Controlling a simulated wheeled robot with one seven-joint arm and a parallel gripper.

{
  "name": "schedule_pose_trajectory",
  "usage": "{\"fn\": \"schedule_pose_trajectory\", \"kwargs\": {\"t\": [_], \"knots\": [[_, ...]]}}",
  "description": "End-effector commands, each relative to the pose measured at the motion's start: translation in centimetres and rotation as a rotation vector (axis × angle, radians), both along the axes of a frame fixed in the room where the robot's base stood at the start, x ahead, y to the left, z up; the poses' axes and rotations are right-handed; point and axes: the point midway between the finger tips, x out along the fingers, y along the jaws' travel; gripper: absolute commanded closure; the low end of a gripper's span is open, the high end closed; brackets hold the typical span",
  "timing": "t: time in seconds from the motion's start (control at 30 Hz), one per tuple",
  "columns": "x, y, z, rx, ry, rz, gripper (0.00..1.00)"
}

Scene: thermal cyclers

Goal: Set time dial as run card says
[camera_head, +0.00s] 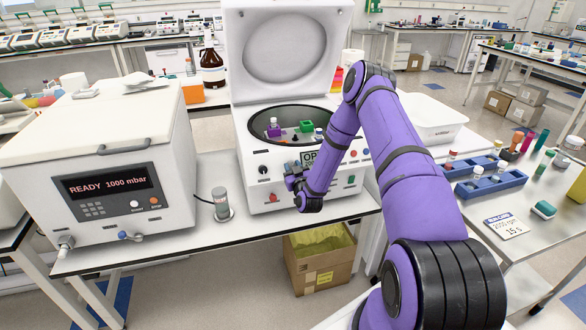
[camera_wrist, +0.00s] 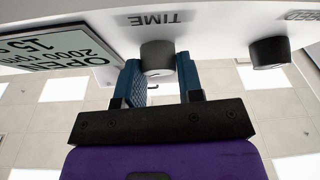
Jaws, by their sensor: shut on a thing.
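The centrifuge (camera_head: 242,172) stands on the bench with its lid (camera_head: 285,45) raised. Its time dial (camera_wrist: 158,53), a dark round knob below the upside-down word TIME, sits between the two blue fingers of my gripper (camera_wrist: 160,76), which is shut on it. In the head view my gripper (camera_head: 292,174) is at the front panel and hides this dial. The display (camera_wrist: 60,48) reads OPEN, 2000 rpm and 15 s, partly cut off. The run card (camera_head: 505,226) lies on the right-hand table; its large print looks like 15 s, with smaller print above.
The speed dial (camera_wrist: 268,52) is beside the time dial. A red knob (camera_head: 273,197) is lower on the panel. A white vacuum unit (camera_head: 100,170) reading READY 1000 mbar stands left. Blue tube racks (camera_head: 488,186) stand on the right table. A cardboard box (camera_head: 318,265) is below the bench.

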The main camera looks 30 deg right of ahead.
Motion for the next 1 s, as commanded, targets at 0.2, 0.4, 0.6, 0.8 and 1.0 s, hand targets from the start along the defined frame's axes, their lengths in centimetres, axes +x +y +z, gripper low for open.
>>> {"fn": "schedule_pose_trajectory", "kwargs": {"t": [0.2,0.4,0.6,0.8,1.0], "knots": [[-0.05,0.02,-0.12,0.154,-0.042,-0.078,0.89],[-0.05,0.03,-0.11,0.257,-0.072,-0.128,0.89],[-0.03,0.07,-0.11,0.318,-0.088,-0.159,0.89],[-0.04,0.07,-0.12,0.342,-0.095,-0.171,0.89],[-0.05,0.05,-0.13,0.346,-0.095,-0.174,0.89]]}}
